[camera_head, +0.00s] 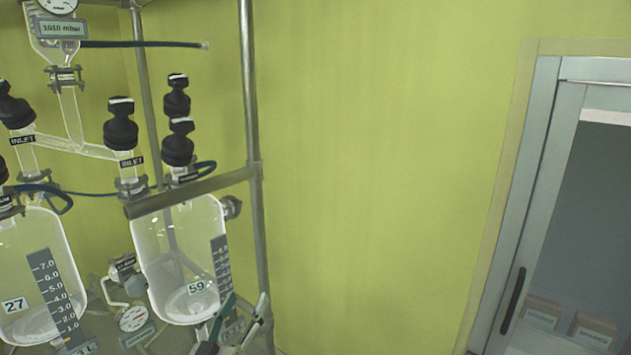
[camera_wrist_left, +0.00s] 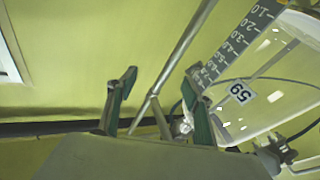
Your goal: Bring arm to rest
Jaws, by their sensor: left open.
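My left gripper (camera_head: 240,320) shows at the bottom of the head view, in front of the lower right of the glass reactor labelled 59 (camera_head: 168,265). Its two fingers stand apart with nothing between them. In the left wrist view the open fingers (camera_wrist_left: 158,105) have green inner pads, and a metal pole shows between and behind them. Reactor 59 (camera_wrist_left: 285,75) with its dark scale strip is right of the fingers there. I cannot tell whether the gripper touches the glass. My right gripper is not in either view.
A second reactor labelled 27 (camera_head: 35,270) stands at the left. A metal frame pole (camera_head: 252,130) rises beside reactor 59. A pressure gauge (camera_head: 133,318) sits between the reactors. The yellow-green wall (camera_head: 380,160) is bare, and a glazed door (camera_head: 545,200) is at the right.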

